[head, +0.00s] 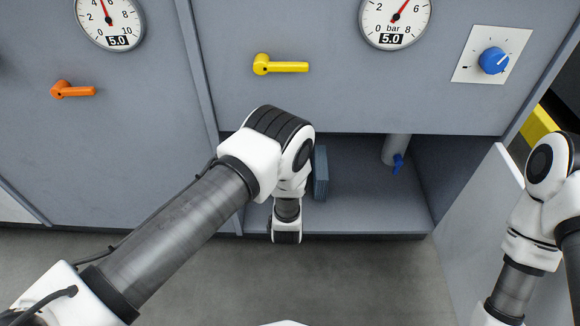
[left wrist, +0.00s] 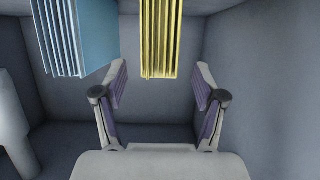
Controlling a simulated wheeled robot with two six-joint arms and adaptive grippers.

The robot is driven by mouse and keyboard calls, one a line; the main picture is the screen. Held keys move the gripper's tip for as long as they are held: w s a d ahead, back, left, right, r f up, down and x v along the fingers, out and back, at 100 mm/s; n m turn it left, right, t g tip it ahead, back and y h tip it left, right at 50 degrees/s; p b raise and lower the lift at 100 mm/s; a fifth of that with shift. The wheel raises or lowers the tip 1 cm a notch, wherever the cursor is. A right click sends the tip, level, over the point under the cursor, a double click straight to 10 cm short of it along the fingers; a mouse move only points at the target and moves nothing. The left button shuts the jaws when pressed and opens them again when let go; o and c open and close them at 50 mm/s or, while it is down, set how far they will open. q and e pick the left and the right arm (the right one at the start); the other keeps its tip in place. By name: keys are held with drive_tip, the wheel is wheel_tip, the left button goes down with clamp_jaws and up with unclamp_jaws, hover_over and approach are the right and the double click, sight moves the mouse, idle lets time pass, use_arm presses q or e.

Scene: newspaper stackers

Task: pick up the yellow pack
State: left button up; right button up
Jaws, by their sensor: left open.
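The yellow pack (left wrist: 161,38) shows at the top middle of the left wrist view as a stack of thin upright sheets. It lies in line with the gap between the fingers of my left gripper (left wrist: 162,84), which is open and empty. I cannot tell how far the pack reaches between the fingertips. In the head view the yellow pack is hidden behind my left arm, and the left fingers are hidden too. My right arm shows at the right edge of the head view, but its gripper is out of view.
A blue pack (head: 320,174) stands beside the yellow one; it also shows in the left wrist view (left wrist: 78,36). A grey pipe with a blue valve handle (head: 398,163) is farther right in the open cabinet compartment (head: 365,216). An open door panel (head: 474,222) stands at right.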

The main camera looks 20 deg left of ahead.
use_arm(q)
drive_tip(key=b+x, duration=0.3)
drive_tip(key=x, duration=0.2)
drive_tip(key=b+x, duration=0.2)
drive_tip(key=shift+w+a+r+b, duration=0.1)
drive_tip(key=shift+w+r+b, duration=0.05)
drive_tip(key=shift+w+b, duration=0.25)
drive_tip(key=shift+w+r, duration=0.1)
drive_tip(key=shift+r, duration=0.15)
drive_tip(key=shift+c, duration=0.4)
clamp_jaws()
